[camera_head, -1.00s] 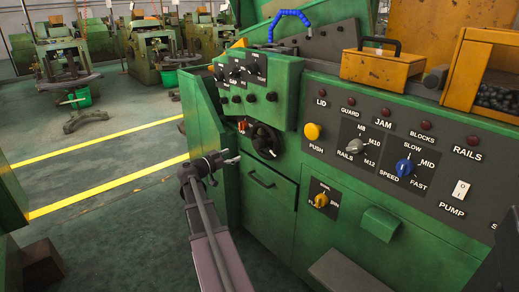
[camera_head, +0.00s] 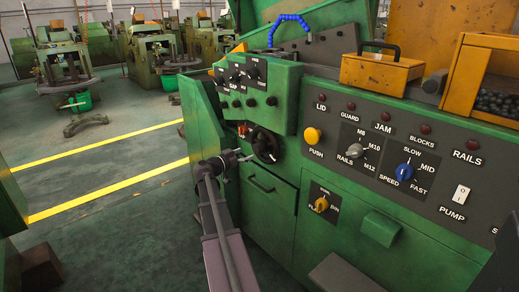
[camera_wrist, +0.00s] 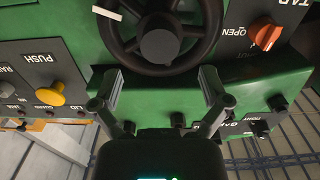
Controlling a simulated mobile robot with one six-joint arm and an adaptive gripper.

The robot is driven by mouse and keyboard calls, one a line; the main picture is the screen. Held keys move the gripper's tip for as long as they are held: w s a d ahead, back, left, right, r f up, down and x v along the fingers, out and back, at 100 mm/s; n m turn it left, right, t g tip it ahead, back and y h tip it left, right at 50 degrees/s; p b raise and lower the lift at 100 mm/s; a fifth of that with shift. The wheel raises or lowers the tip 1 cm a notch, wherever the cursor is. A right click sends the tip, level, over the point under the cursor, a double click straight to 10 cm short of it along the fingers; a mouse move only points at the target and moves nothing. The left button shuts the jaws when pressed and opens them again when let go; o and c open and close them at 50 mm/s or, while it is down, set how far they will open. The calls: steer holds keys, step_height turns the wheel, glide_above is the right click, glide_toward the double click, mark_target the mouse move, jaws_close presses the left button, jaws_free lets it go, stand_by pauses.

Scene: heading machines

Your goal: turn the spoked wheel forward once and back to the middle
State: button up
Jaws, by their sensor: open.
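The spoked wheel (camera_head: 264,145) is black and sits on the green machine front, below the small upper control box. In the wrist view the wheel (camera_wrist: 158,46) is at the top middle, with its round hub and part of its rim showing and its top cut off. My gripper (camera_head: 240,159) is just left of and below the wheel in the head view. In the wrist view my gripper (camera_wrist: 160,80) has its two fingers wide apart, with nothing between them but green panel. The fingertips lie near the wheel's lower rim; I cannot tell whether they touch it.
An orange knob (camera_wrist: 265,33) is close to the wheel. A drawer handle (camera_head: 262,183) is below. Open floor lies left.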

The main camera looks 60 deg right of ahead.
mark_target(255, 150)
steer(key=x, duration=0.7)
steer(key=shift+s+d, duration=0.1)
steer(key=shift+d, duration=0.2)
jaws_close()
